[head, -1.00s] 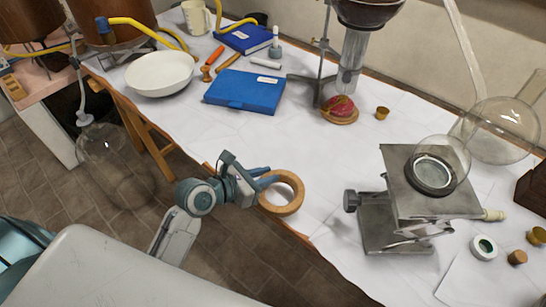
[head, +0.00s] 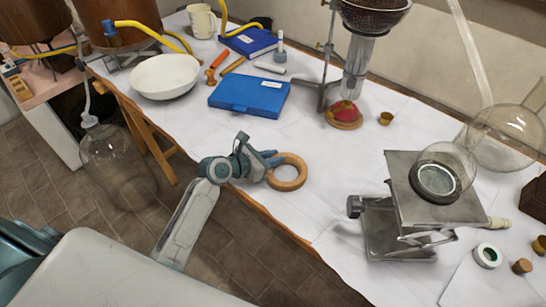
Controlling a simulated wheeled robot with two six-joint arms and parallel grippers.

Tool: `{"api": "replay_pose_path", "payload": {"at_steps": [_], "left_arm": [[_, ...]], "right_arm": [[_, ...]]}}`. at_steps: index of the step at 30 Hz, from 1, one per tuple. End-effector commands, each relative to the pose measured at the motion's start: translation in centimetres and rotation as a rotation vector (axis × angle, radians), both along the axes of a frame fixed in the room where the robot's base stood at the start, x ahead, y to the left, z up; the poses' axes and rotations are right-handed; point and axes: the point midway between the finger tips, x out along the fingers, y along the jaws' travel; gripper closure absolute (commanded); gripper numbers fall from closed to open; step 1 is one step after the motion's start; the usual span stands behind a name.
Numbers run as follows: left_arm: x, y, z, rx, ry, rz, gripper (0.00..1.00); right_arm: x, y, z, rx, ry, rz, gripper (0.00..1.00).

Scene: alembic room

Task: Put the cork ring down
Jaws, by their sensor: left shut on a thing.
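The cork ring (head: 299,179) is a light brown ring over the white-covered table, near its front edge. My left gripper (head: 274,160) reaches in from the left with its fingers at the ring's left rim, shut on it. The ring looks roughly level. I cannot tell whether its underside touches the table. My right gripper is not in view.
A blue case (head: 248,96) lies behind the ring. A metal lab jack (head: 412,205) with a dark ring and a round glass flask (head: 445,160) stands to the right. A white bowl (head: 165,75) is at the back left. Bare tabletop lies between ring and jack.

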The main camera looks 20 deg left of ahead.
Motion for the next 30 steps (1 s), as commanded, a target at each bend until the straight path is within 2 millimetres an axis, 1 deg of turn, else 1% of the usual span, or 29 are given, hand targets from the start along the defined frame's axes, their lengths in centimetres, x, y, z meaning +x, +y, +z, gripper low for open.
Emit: {"api": "replay_pose_path", "payload": {"at_steps": [2,3,5,6,14,17,20,26,30], "left_arm": [[0.0,0.0,0.0,0.001,0.0,0.0,1.0],[0.0,0.0,-0.1,0.002,0.001,0.0,0.72],[0.0,0.0,-0.1,0.002,0.001,0.0,0.6],[0.0,0.0,-0.1,0.001,0.001,0.0,0.57],[-0.1,0.1,0.0,0.001,0.0,0.0,0.57],[-0.5,0.4,0.1,0.002,0.001,0.0,0.57],[-1.5,1.1,0.7,0.005,-0.001,0.0,0.57],[-4.7,3.1,2.2,0.007,0.002,-0.002,0.57],[-6.5,4.4,3.2,0.007,0.0,-0.002,0.57]], "right_arm": [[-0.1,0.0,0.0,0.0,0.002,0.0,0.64],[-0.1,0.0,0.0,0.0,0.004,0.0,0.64],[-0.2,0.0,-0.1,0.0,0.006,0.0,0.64],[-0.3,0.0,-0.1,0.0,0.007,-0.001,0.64],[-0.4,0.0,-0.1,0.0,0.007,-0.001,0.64],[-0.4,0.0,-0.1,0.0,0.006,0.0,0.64],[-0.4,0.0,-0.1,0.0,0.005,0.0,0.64],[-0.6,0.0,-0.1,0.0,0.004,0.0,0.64],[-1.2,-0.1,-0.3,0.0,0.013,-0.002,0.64]]}}
